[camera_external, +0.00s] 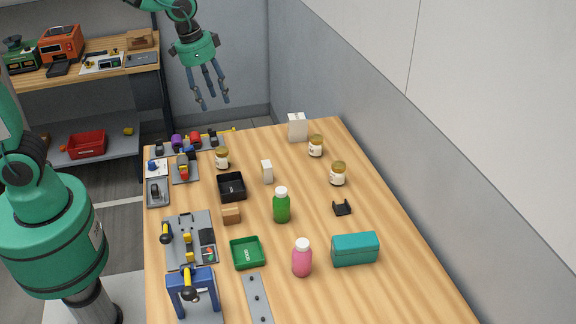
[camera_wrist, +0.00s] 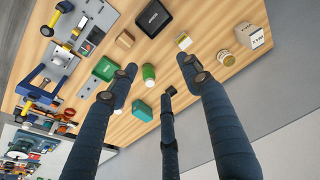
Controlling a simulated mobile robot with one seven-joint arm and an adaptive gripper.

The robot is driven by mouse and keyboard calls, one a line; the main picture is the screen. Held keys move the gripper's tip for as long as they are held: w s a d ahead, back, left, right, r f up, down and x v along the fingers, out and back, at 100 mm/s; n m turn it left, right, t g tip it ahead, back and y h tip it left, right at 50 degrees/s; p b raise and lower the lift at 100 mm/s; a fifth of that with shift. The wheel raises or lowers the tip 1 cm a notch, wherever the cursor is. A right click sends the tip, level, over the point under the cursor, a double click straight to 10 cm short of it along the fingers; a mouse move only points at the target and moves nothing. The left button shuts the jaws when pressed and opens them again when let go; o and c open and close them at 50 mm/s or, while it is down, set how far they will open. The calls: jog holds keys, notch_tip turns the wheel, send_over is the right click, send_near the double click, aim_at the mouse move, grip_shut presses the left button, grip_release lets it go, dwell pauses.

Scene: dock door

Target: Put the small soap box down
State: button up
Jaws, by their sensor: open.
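A small white box (camera_external: 267,171), which looks like the small soap box, stands upright on the wooden table (camera_external: 390,270), right of the black bin. Its print is too small to read. It also shows in the wrist view (camera_wrist: 183,41), near one fingertip in the picture. My gripper (camera_external: 211,97) is raised in the air beyond the far left end of the table, well away from the box. Its three dark fingers are spread open, with nothing between them; they also show in the wrist view (camera_wrist: 160,75).
A black bin (camera_external: 232,187), brown block (camera_external: 231,215), green bottle (camera_external: 282,206), green tray (camera_external: 247,253), pink bottle (camera_external: 302,259) and teal box (camera_external: 355,249) stand around. A larger white box (camera_external: 298,128) and jars (camera_external: 316,146) are at the back. Tools line the left side.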

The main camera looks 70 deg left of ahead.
jog(key=s+d+r+t, duration=0.1)
jog(key=s+r, duration=0.1)
jog(key=s, duration=0.7)
jog(key=s+d+r+t, duration=0.1)
jog(key=s+d+r, duration=0.1)
jog(key=s, duration=0.7)
jog(key=s+d+r+t, duration=0.1)
jog(key=s+r, duration=0.1)
jog(key=s, duration=0.8)
jog(key=shift+d, duration=0.35)
jog(key=shift+f, duration=0.15)
